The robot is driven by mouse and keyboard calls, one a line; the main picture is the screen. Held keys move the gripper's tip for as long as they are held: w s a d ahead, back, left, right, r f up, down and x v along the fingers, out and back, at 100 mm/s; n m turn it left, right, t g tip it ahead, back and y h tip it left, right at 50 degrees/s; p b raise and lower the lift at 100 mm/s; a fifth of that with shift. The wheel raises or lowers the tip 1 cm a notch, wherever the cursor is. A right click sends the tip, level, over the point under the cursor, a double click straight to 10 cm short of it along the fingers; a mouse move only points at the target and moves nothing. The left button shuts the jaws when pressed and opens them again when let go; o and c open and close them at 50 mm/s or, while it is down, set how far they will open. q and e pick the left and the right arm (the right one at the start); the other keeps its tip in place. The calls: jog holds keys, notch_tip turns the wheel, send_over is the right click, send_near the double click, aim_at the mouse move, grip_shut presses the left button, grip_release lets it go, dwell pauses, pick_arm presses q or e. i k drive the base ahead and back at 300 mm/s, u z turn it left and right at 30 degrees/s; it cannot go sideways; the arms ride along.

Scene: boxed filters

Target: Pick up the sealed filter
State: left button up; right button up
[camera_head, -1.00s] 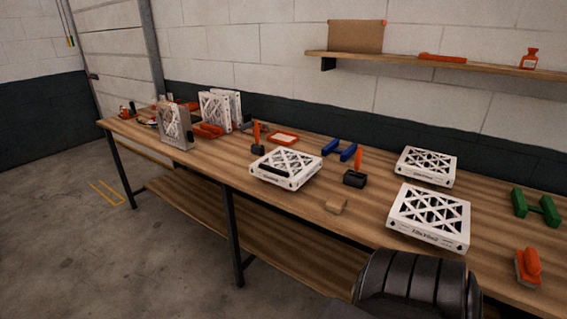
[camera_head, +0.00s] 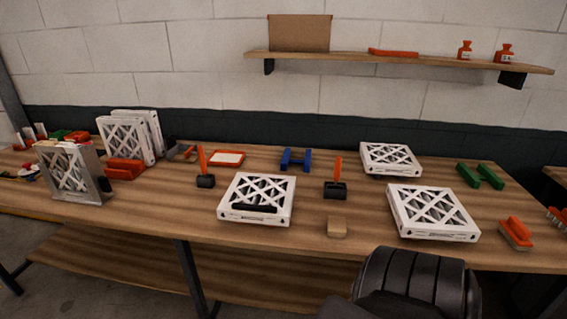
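Several white boxed filters with lattice fronts are on the wooden workbench. One filter (camera_head: 256,199) lies flat near the middle, with a dark bar along its front edge. Another filter (camera_head: 433,212) lies flat at the right front, and a third filter (camera_head: 391,159) lies flat behind it. At the left, a pair of filters (camera_head: 126,139) stands upright behind an orange holder, and one more filter (camera_head: 70,168) stands in a grey metal holder. I cannot tell which one is sealed. Neither gripper shows; a black rounded part at the bottom is probably mine.
The workbench (camera_head: 300,254) also carries a blue stand (camera_head: 296,160), green blocks (camera_head: 480,175), an orange brush (camera_head: 516,233), black-based orange-handled tools (camera_head: 335,190), a small tan block (camera_head: 337,227) and an orange-rimmed tray (camera_head: 227,159). A wall shelf (camera_head: 400,59) holds a cardboard box (camera_head: 299,33) and orange bottles.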

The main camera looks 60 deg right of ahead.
aim_at(278, 190)
jog(key=z, duration=1)
jog(key=i, duration=0.85)
jog(key=z, duration=1)
